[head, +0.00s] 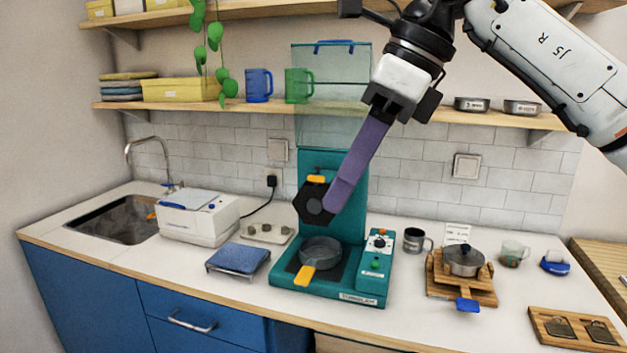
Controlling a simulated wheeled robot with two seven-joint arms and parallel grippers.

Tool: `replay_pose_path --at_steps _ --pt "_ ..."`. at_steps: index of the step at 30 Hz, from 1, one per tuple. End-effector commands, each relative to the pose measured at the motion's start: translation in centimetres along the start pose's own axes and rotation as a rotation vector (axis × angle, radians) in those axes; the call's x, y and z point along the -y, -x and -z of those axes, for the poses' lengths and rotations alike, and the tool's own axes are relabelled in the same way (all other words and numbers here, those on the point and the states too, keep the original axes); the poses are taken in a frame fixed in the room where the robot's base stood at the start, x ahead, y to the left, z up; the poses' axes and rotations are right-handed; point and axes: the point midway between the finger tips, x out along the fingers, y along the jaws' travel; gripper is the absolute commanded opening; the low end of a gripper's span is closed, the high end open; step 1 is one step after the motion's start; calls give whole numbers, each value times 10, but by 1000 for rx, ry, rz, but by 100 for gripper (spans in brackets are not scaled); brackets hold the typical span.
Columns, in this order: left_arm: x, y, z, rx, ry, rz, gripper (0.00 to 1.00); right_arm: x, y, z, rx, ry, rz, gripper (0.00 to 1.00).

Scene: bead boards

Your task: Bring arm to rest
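My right arm (545,60) comes in from the upper right, high in front of the shelf and wall. My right gripper (390,108) points down and left. A long purple piece (360,165) extends from it toward the teal appliance (365,285); I cannot tell whether it is a finger or a held thing. Its lower end overlaps a dark hexagonal part (314,202) in the picture; contact is unclear. Whether the gripper is open or shut does not show clearly. My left gripper is out of view.
A pan (321,251) with an orange handle sits on the appliance. A lidded pot (463,260) stands on a wooden stand (440,291) to the right, with mugs nearby. A white box (198,220) and sink (125,222) are left. A shelf (240,106) crosses behind the arm.

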Motion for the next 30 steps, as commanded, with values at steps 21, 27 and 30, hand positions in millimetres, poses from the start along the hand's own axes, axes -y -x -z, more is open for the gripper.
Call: replay_pose_path --at_steps 21,27,30 --pt "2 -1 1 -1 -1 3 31 -84 -125 -77 710 -362 -825 27" --pt "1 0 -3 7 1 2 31 -60 -132 -73 1025 -774 -1133 27" --pt "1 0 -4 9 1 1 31 -33 -144 -54 1162 -1028 -1256 27"
